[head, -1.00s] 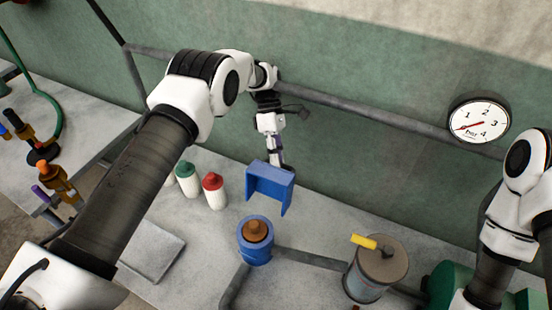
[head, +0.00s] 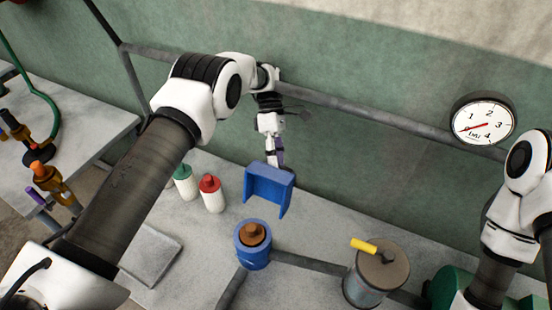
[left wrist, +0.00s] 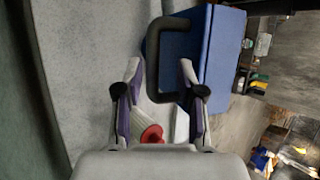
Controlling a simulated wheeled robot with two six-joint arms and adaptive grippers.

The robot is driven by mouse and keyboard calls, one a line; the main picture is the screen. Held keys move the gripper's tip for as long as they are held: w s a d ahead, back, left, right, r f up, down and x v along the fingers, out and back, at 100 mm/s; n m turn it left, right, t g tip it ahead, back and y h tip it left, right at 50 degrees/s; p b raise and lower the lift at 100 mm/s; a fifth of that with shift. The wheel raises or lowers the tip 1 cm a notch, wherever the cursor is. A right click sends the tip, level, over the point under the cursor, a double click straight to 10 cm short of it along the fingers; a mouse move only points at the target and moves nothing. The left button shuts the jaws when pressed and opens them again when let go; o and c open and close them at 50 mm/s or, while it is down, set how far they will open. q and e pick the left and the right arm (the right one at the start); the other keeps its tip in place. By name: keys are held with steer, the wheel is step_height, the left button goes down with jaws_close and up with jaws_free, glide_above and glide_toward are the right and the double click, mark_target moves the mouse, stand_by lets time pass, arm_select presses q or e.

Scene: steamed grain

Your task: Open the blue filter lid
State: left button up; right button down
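The blue lid (head: 269,186) is a blue box-like piece with side flaps, raised behind the round blue filter body (head: 252,256). I cannot tell whether the two are joined. A brown knob-like part (head: 253,234) shows in the body's open top. My left gripper (head: 275,158) is just above and behind the lid. In the left wrist view the lid (left wrist: 212,60) has a dark C-shaped handle (left wrist: 152,55). My left fingers (left wrist: 160,70) are spread apart, with part of the handle between or just beyond their tips. My right gripper is out of view.
A red-capped bottle (head: 211,194) and a green-capped bottle (head: 186,181) stand left of the lid. A grey canister (head: 368,285) with a yellow handle (head: 364,244) is to the right. A pipe (head: 370,118) and gauge (head: 483,119) are on the wall behind.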

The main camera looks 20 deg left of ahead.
arm_select(q)
step_height(320, 180, up, 10)
stand_by(0.4)
